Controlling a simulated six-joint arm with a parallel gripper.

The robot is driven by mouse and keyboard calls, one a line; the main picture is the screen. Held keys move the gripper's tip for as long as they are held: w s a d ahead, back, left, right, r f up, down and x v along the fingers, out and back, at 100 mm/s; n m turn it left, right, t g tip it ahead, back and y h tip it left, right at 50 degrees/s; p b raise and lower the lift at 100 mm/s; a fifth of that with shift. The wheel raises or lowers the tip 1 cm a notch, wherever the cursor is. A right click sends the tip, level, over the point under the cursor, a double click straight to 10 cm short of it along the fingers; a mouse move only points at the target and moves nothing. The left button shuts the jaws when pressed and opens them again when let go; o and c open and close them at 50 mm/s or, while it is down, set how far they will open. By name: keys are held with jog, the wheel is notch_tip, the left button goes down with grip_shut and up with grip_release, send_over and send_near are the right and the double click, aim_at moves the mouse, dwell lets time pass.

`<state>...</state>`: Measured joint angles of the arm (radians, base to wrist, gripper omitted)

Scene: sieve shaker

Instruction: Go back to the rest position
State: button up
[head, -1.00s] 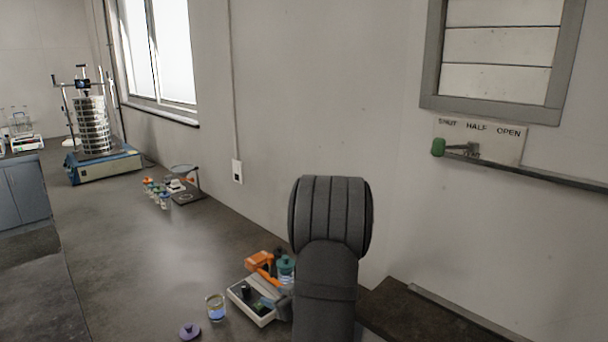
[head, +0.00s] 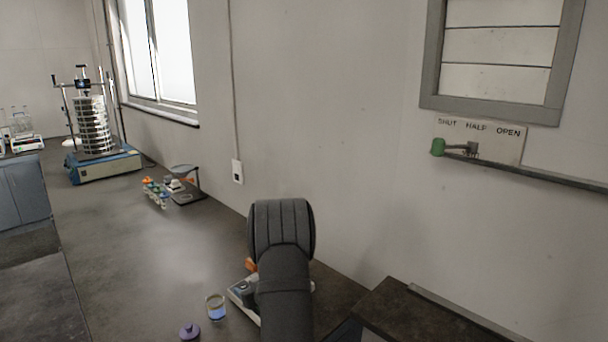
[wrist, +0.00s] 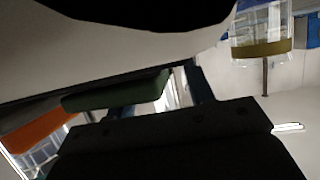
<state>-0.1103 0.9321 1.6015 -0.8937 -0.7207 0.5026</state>
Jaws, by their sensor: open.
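In the head view my dark arm (head: 282,255) stands at the front of the bench and hides my gripper. In the wrist view a dark part of my gripper (wrist: 150,100) fills the lower middle; its jaws are open, and I see nothing held between them. Close above it are a pale surface (wrist: 150,45) and a dark green piece (wrist: 115,92), which I cannot name for sure. An orange part (wrist: 38,133) shows at the left. A clear glass vessel (wrist: 262,35) with a yellowish band is at the top right.
A small device (head: 243,296) is partly hidden behind my arm. A jar with blue contents (head: 216,307) and a purple lid (head: 190,332) stand left of it. The sieve shaker (head: 95,135) is far left.

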jog(key=shift+s+m+t+h, duration=0.1)
jog(key=shift+m+t+h, duration=0.3)
jog(key=shift+m+h, duration=0.4)
jog(key=s+d+r+n+g+y, duration=0.1)
jog(key=s+d+r+n+y, duration=0.1)
jog(key=s+d+r, duration=0.5)
jog(key=shift+s+d, duration=1.85)
jog(key=shift+s, duration=0.1)
jog(key=shift+a, duration=0.1)
jog(key=shift+m+t+h, duration=0.6)
jog(key=shift+m+h, duration=0.3)
jog(key=w+a+f, duration=0.1)
jog(key=a, duration=0.1)
jog(key=w+a+f, duration=0.3)
jog(key=w+a, duration=0.1)
jog(key=a, duration=0.1)
jog(key=shift+w+f, duration=0.15)
jog(key=shift+w, duration=0.1)
